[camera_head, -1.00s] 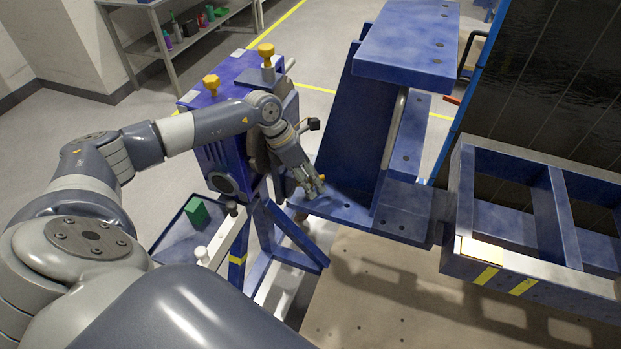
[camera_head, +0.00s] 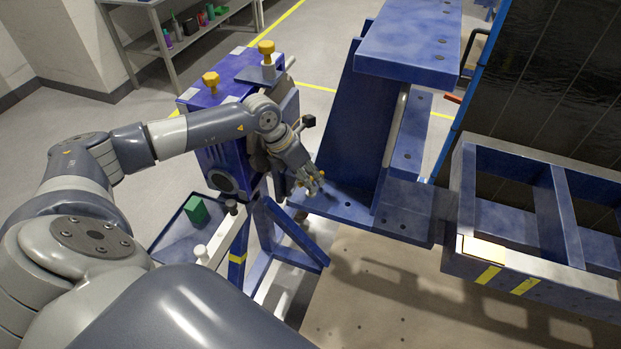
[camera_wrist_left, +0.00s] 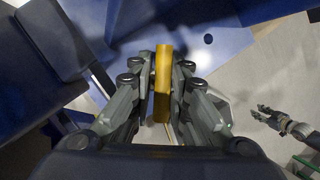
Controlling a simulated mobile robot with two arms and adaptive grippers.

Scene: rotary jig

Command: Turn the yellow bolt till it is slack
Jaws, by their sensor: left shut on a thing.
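The yellow bolt (camera_wrist_left: 163,82) shows in the left wrist view as an upright yellow bar between the two fingers of my left gripper (camera_wrist_left: 160,88). The fingers are shut on it, one on each side. In the head view my left gripper (camera_head: 313,184) is at the blue jig's lower plate (camera_head: 345,205); the bolt is mostly hidden by the fingers there, so its seat and thread do not show. A second gripper, apparently my right one (camera_wrist_left: 262,114), shows small at the right of the left wrist view, away from the bolt. Its jaw state is unclear.
Two yellow knobs (camera_head: 266,48) (camera_head: 211,82) stand on the blue jig head. An upright blue bracket (camera_head: 345,140) rises beside my left gripper. A blue frame (camera_head: 480,258) stands at right. A blue tray (camera_head: 175,238) with a green block (camera_head: 196,209) is below my arm.

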